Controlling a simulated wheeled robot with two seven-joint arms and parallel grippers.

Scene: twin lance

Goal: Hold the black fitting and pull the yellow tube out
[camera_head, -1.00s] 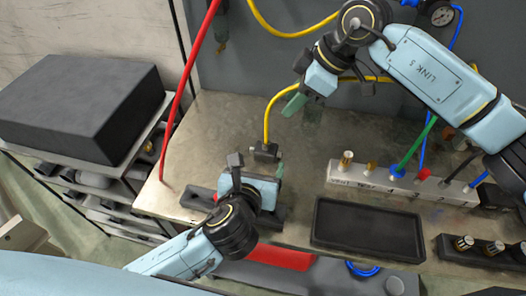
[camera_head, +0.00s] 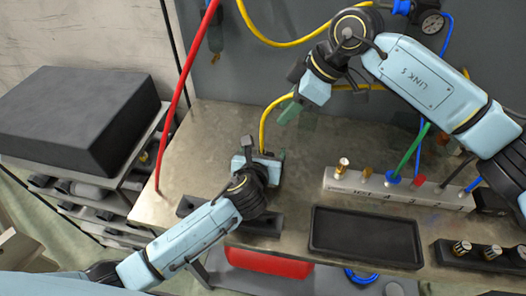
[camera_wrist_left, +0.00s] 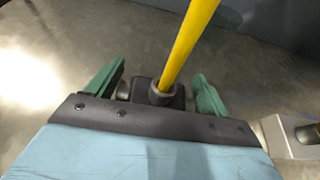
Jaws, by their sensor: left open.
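The yellow tube (camera_head: 265,125) rises from the black fitting and curves up behind my right gripper in the head view. In the left wrist view the tube (camera_wrist_left: 188,42) enters a round collar on the black fitting (camera_wrist_left: 166,95). My left gripper (camera_head: 262,157) is open at the fitting and mostly hides it in the head view. In the wrist view its green fingers (camera_wrist_left: 157,85) stand on either side of the fitting, with gaps visible. My right gripper (camera_head: 290,108) is above and right of the fitting, beside the tube; its finger opening cannot be made out.
A white manifold (camera_head: 400,192) with several fittings and hoses stands on the bench at right. A black tray (camera_head: 366,236) lies in front of it. A red hose (camera_head: 187,75) hangs at left. A black box (camera_head: 75,115) sits on the side rack.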

